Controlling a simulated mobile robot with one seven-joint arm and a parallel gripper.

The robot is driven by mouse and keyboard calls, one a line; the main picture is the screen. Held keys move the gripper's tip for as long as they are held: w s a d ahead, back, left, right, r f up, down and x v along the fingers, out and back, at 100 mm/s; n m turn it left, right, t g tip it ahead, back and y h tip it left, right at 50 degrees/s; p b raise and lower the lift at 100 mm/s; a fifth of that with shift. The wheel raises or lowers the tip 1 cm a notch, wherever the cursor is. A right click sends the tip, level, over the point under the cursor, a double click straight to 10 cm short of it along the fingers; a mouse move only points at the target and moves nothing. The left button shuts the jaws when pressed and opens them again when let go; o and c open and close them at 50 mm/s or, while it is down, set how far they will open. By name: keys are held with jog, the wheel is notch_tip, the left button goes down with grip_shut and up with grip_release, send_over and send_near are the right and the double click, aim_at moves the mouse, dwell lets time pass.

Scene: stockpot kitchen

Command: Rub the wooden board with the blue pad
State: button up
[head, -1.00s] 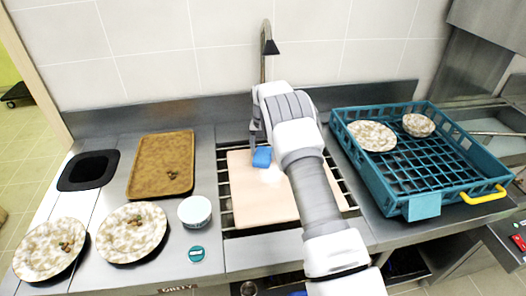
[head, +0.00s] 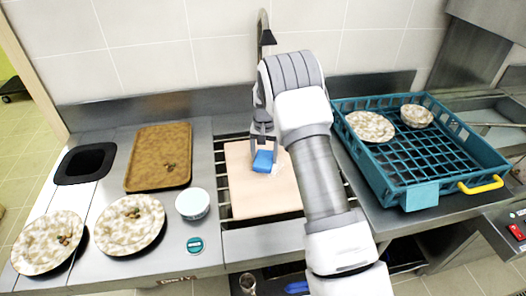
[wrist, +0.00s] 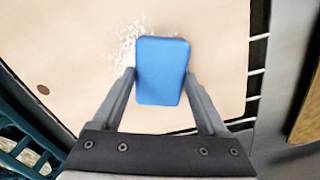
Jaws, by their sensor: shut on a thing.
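The pale wooden board (head: 247,196) lies on the slatted rack in the middle of the counter. The blue pad (head: 263,162) is held by my gripper (head: 264,147), over the board's upper middle. In the wrist view the blue pad (wrist: 162,70) sits between the two fingers of my gripper (wrist: 160,84), which are shut on its sides. White foamy marks show on the board (wrist: 90,50) beside the pad's left edge. I cannot tell whether the pad touches the board, as its underside is hidden.
A teal dish crate (head: 420,195) with a plate and a bowl stands right of the board. On the left are a brown tray (head: 150,140), two speckled plates with scraps (head: 150,240), a white tub (head: 192,204) and a dark bin opening (head: 87,163). A tap (head: 266,38) rises behind.

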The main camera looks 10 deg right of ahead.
aim_at(267, 168)
jog(key=shift+s+f+b, duration=0.1)
jog(key=shift+s+b, duration=0.2)
jog(key=shift+s, duration=3.4)
jog(key=shift+d+b, duration=0.35)
jog(key=shift+d, duration=0.6)
jog(key=shift+w, duration=6.85)
jog(key=shift+d, duration=0.9)
jog(key=shift+s+b, duration=1.15)
jog(key=shift+s, duration=2.55)
jog(key=shift+s+b, duration=0.6)
jog(key=shift+s, duration=2.6)
